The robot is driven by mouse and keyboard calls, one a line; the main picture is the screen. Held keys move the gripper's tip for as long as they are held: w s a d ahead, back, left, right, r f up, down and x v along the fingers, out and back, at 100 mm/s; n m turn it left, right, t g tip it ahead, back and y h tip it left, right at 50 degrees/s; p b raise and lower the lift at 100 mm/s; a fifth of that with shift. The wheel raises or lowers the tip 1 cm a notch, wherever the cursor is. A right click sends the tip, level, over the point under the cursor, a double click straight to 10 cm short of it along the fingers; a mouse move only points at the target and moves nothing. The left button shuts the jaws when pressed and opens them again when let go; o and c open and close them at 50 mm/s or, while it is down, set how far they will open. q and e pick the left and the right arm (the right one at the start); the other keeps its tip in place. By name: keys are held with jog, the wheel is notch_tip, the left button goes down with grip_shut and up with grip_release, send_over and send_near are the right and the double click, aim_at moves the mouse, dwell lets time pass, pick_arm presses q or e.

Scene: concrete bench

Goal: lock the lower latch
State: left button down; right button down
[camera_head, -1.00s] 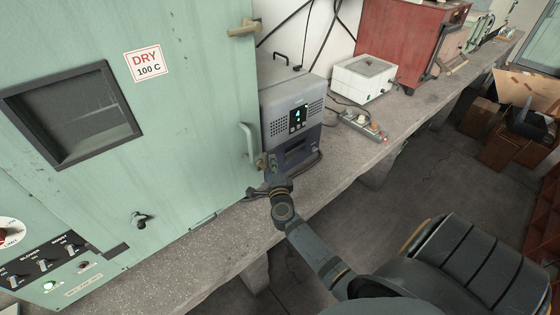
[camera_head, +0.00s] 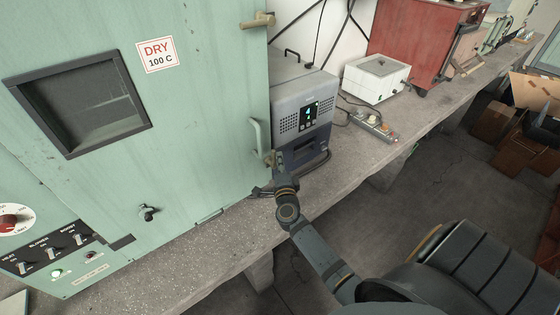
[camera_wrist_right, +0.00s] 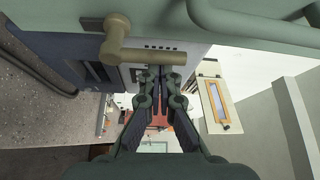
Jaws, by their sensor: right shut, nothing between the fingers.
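The lower latch is a brass-coloured lever (camera_head: 269,158) at the right edge of the green oven door (camera_head: 200,110), just below the door handle. In the right wrist view its lever (camera_wrist_right: 150,57) runs across the picture from a round pivot at its left end. My right gripper (camera_head: 260,191) is close below the latch in the head view. In the right wrist view the gripper (camera_wrist_right: 160,72) is shut and empty, with its fingertips beside the lever; I cannot tell whether they touch. The upper latch (camera_head: 257,20) sits higher on the same edge. My left gripper is not in view.
The pale door handle (camera_head: 256,138) stands out above the lower latch. A grey-blue device (camera_head: 303,115) stands on the concrete bench (camera_head: 345,158) close to the right. A white box (camera_head: 377,80) and a power strip (camera_head: 373,124) are farther along the bench.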

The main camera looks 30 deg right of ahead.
jog(key=shift+f, duration=0.1)
jog(key=a+f+n+t+y+b, duration=0.2)
jog(key=n+y+b, duration=0.3)
jog(key=n+b, duration=0.4)
jog(key=a+f+n+t+y+b, duration=0.2)
jog(key=n+t+y+b, duration=0.3)
jog(key=n+b, duration=0.4)
jog(key=shift+s+a+n, duration=0.2)
jog(key=shift+a+n, duration=0.55)
jog(key=shift+n, duration=2.05)
jog(key=shift+y+b, duration=0.3)
jog(key=shift+y, duration=0.1)
